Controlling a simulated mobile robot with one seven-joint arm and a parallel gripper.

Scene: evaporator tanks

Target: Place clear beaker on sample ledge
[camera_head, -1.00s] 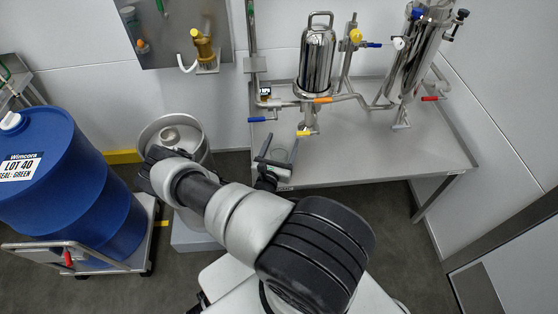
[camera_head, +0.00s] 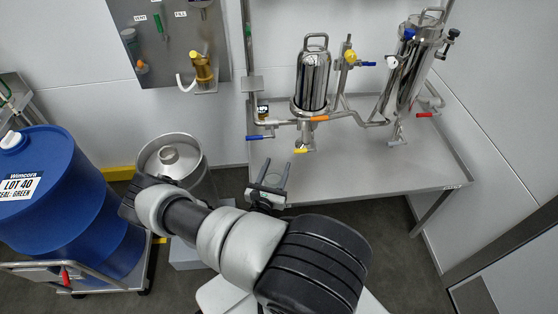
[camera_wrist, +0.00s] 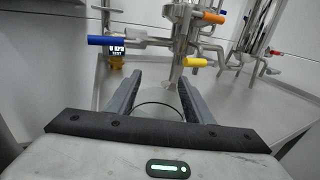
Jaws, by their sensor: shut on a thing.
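The clear beaker (camera_wrist: 160,104) is see-through, with a dark rim line. It sits between the two fingers of my gripper (camera_wrist: 160,78) in the wrist view, and the gripper is shut on it. In the head view my gripper (camera_head: 274,169) is over the front left of the steel bench, below the yellow-handled valve (camera_head: 302,150). The beaker is faint between the fingers there. Whether it touches the bench I cannot tell. I cannot tell for sure which surface is the sample ledge; a small grey plate (camera_head: 252,83) is fixed to the upright pole at the bench's left.
The steel bench (camera_head: 375,175) is clear at front right. Above it are a steel tank (camera_head: 314,78), a second column (camera_head: 413,65), pipes and a blue handle (camera_head: 259,137). A blue drum (camera_head: 65,200) and steel vessel (camera_head: 190,150) stand left.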

